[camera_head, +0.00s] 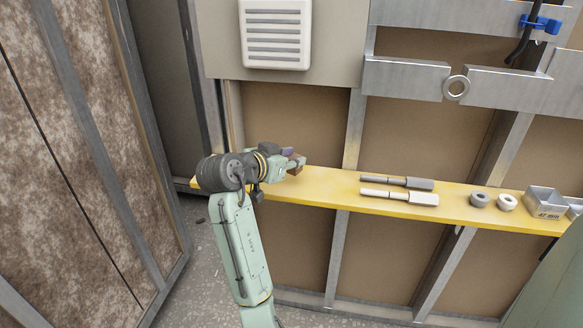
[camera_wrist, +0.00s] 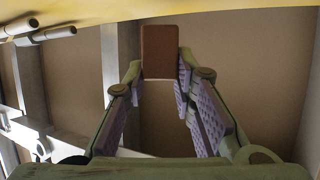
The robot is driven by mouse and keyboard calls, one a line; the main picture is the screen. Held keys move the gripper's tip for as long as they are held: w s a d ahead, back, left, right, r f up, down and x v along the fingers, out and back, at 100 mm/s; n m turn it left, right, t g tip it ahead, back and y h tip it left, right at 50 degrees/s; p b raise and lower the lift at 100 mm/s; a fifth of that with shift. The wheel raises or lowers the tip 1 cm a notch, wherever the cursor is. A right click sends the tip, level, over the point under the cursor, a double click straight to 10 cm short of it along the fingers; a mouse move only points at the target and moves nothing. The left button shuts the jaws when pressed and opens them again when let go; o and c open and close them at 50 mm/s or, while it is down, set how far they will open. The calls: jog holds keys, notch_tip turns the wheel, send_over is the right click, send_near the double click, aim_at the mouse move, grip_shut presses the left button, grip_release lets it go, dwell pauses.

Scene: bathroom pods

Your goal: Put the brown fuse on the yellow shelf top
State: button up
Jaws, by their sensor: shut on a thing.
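The brown fuse (camera_wrist: 160,52) is a small brown block held at the tips of my gripper (camera_wrist: 160,78) in the wrist view. My gripper is shut on it, with a purple-patterned pad on each side. In the head view my gripper (camera_head: 292,160) is at the left part of the yellow shelf top (camera_head: 325,187), and the fuse (camera_head: 297,167) shows only as a small brown patch there. I cannot tell whether the fuse touches the shelf. The yellow shelf edge (camera_wrist: 215,11) also crosses the top of the wrist view.
Two handled tools (camera_head: 420,183) (camera_head: 423,198) lie on the shelf right of my gripper. Farther right are a grey ring (camera_head: 479,200), a white ring (camera_head: 506,202) and a metal box (camera_head: 546,209). Bare shelf lies between my gripper and the tools. A white vent (camera_head: 276,35) hangs above.

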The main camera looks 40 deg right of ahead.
aim_at(291, 171)
notch_tip(291, 171, down, 3)
jog(key=shift+f+p, duration=0.1)
jog(key=shift+p, duration=0.4)
jog(key=shift+f, duration=0.15)
jog(key=shift+f, duration=0.1)
jog(key=shift+f, duration=0.15)
jog(key=o, duration=0.9)
jog(key=shift+o, duration=0.2)
jog(key=shift+r, duration=0.3)
jog(key=b+v, duration=0.2)
jog(key=v, duration=1)
jog(key=shift+r, duration=0.1)
